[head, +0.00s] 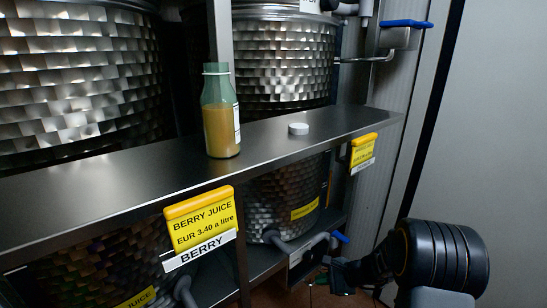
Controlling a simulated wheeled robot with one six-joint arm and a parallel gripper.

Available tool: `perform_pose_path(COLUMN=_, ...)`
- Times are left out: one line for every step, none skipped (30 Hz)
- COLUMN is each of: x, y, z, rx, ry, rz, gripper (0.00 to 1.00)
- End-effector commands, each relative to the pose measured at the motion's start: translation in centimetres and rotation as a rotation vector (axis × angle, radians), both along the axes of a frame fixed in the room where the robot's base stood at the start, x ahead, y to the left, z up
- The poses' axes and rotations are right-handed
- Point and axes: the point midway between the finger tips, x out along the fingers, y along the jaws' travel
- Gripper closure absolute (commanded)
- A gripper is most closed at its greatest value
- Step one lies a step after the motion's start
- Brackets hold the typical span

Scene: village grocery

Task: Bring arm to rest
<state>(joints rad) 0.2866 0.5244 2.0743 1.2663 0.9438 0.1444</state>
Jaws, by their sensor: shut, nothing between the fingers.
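My arm shows at the lower right, with a thick black ribbed joint. Its dark end, my gripper (334,277), is low beside the lower tank's tap, under the level of the metal shelf (105,185). It is small and dark here; it is shut and holds nothing. No task object is named. A bottle (221,125) with green-tinted glass at the top and yellow-orange juice stands upright and open on the shelf, apart from my gripper. A white cap (298,129) lies on the shelf to its right.
Steel tanks (75,75) stand behind and under the shelf. A tap with a blue handle (406,23) sticks out at the upper right. A yellow berry juice sign (203,222) hangs on the shelf's front edge. A plain pale wall (490,130) is on the right.

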Motion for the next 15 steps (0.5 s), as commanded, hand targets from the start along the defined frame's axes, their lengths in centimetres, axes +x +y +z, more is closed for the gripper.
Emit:
perform_pose_path(x=-1.4, y=1.0, z=6.4, rx=-0.072, ry=-0.056, rz=0.111, gripper=1.00)
perform_pose_path(x=-2.4, y=1.5, z=8.7, rx=-0.118, ry=-0.084, rz=0.177, gripper=1.00)
perform_pose_path(x=-3.7, y=2.0, z=11.5, rx=-0.180, ry=-0.121, rz=0.268, gripper=1.00)
perform_pose_path(x=-4.8, y=2.2, z=13.5, rx=-0.228, ry=-0.149, rz=0.333, gripper=1.00)
perform_pose_path(x=-5.8, y=2.5, z=15.5, rx=-0.276, ry=-0.176, rz=0.397, gripper=1.00)
perform_pose_path(x=-7.2, y=2.6, z=18.0, rx=-0.342, ry=-0.213, rz=0.478, gripper=1.00)
perform_pose_path(x=-8.2, y=2.7, z=19.8, rx=-0.392, ry=-0.240, rz=0.540, gripper=1.00)
perform_pose_path(x=-9.2, y=2.6, z=21.5, rx=-0.442, ry=-0.267, rz=0.598, gripper=1.00)
perform_pose_path(x=-10.5, y=2.6, z=23.6, rx=-0.509, ry=-0.301, rz=0.673, gripper=1.00)
perform_pose_path(x=-11.4, y=2.4, z=25.2, rx=-0.559, ry=-0.326, rz=0.724, gripper=1.00)
perform_pose_path(x=-12.2, y=2.2, z=26.5, rx=-0.608, ry=-0.349, rz=0.775, gripper=1.00)
perform_pose_path(x=-13.3, y=2.0, z=28.3, rx=-0.672, ry=-0.379, rz=0.838, gripper=1.00)
perform_pose_path(x=-14.0, y=1.7, z=29.5, rx=-0.720, ry=-0.400, rz=0.880, gripper=1.00)
perform_pose_path(x=-14.7, y=1.5, z=30.6, rx=-0.763, ry=-0.419, rz=0.919, gripper=1.00)
perform_pose_path(x=-15.4, y=1.1, z=32.0, rx=-0.820, ry=-0.442, rz=0.967, gripper=1.00)
